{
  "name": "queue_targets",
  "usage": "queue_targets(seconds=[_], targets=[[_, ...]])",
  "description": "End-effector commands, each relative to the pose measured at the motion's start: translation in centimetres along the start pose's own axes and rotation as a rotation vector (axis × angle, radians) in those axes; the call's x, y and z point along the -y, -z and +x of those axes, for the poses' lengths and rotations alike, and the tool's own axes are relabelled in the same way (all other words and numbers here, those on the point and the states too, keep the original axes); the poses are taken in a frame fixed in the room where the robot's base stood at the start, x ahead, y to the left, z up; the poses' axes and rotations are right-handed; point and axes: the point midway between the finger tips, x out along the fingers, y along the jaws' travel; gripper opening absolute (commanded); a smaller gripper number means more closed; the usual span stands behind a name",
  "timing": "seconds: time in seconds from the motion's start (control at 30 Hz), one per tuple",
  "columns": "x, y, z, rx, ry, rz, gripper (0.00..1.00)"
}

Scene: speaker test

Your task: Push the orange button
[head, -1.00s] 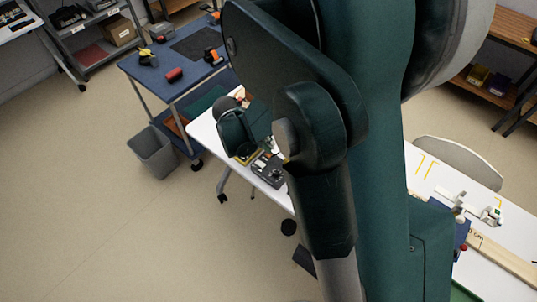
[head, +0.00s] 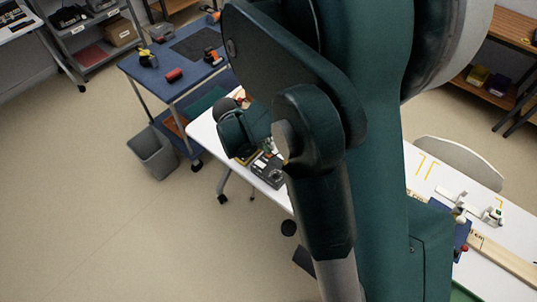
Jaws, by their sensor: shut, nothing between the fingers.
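A dark box with knobs (head: 266,172) sits on the white table, partly behind my arm. I cannot make out an orange button on it; the arm hides part of the box. My gripper (head: 268,147) shows only as a small piece beside the dark green wrist, just above the far side of the box in the picture. It is shut and holds nothing. Whether it touches the box cannot be told.
The white table (head: 203,130) runs behind my arm to the right, where a wooden board (head: 500,258) lies. A blue cart (head: 150,75) with tools stands at the back left. A grey bin (head: 152,153) is on the floor. A chair (head: 460,160) stands behind the table.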

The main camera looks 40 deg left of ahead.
Motion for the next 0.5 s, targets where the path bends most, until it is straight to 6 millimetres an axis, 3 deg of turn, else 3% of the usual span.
queue_targets(seconds=[0.5], targets=[[0.16,-0.16,0.42,0.0,0.0,0.0,0.0]])
